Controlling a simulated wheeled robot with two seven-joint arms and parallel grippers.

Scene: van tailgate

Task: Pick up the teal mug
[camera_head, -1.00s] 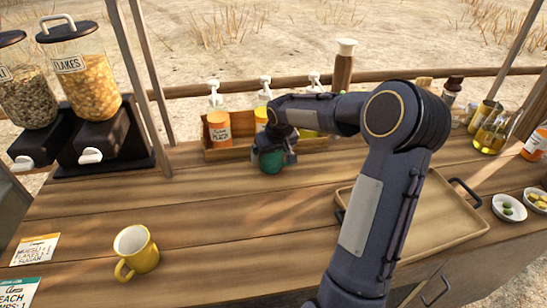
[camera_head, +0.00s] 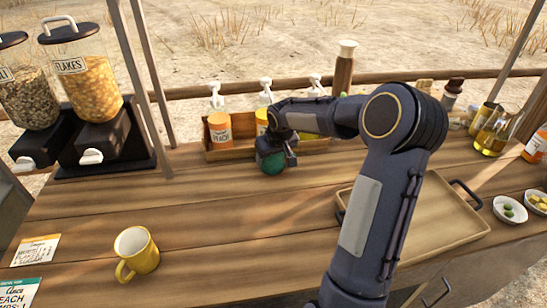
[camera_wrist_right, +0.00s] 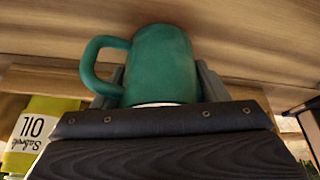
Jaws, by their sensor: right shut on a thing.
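The teal mug (camera_head: 270,162) is in my right gripper (camera_head: 278,150), in front of the wooden bottle rack at the middle of the counter. In the right wrist view the mug (camera_wrist_right: 162,65) sits between the two fingers (camera_wrist_right: 160,88), with its handle to the left. The right gripper is shut on it. In the head view the gripper and wrist hide part of the mug. I cannot tell whether its base is clear of the counter. My left gripper is not in view.
A wooden rack (camera_head: 228,154) with pump bottles stands just behind the mug. A yellow mug (camera_head: 136,254) stands at the front left, near cards. A wooden tray (camera_head: 450,243) lies to the right, partly behind my arm. Cereal dispensers (camera_head: 90,85) stand at the left. The middle counter is clear.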

